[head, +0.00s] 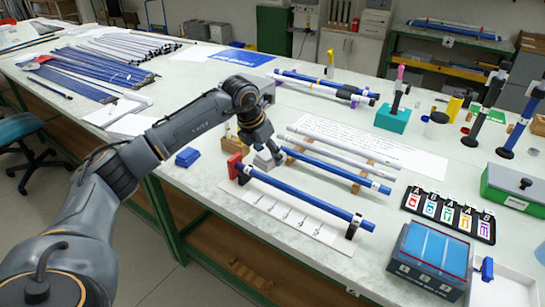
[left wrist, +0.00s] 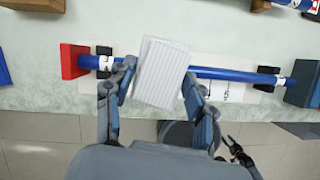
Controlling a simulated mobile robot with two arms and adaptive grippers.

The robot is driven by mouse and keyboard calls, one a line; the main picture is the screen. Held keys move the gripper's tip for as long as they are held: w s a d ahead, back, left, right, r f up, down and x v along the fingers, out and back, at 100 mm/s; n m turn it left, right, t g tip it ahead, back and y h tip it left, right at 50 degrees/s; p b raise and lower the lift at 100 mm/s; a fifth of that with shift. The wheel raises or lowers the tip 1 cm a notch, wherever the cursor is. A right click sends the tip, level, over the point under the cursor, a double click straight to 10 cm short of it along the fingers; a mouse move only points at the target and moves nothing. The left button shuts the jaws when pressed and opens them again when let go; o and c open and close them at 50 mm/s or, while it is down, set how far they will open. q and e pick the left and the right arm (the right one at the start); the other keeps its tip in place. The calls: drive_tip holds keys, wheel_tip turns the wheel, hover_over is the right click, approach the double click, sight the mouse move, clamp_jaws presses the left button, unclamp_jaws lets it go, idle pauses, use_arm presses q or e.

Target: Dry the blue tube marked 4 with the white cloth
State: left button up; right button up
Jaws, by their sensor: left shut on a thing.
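A long blue tube (head: 300,200) with white end bands lies in a black-clipped holder on a white marked board (head: 290,222); I cannot read its number. It also shows in the left wrist view (left wrist: 235,74), with its left end at a red block (left wrist: 74,61). My left gripper (head: 268,150) is shut on the folded white cloth (left wrist: 165,60), near the tube's left part. In the left wrist view the cloth lies across the tube and hides a stretch of it; I cannot tell whether they touch. My right gripper is not in view.
Another blue tube (head: 330,169) and a pale tube (head: 335,150) lie on wooden supports behind. A blue box (head: 432,258) stands near the board's right end, with a lettered black tray (head: 448,214) behind it. A blue block (head: 187,157) sits left of the gripper.

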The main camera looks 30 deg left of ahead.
use_arm(q)
drive_tip(key=shift+d+r+p, duration=0.15)
drive_tip(key=shift+r+p, duration=0.25)
drive_tip(key=shift+r, duration=0.65)
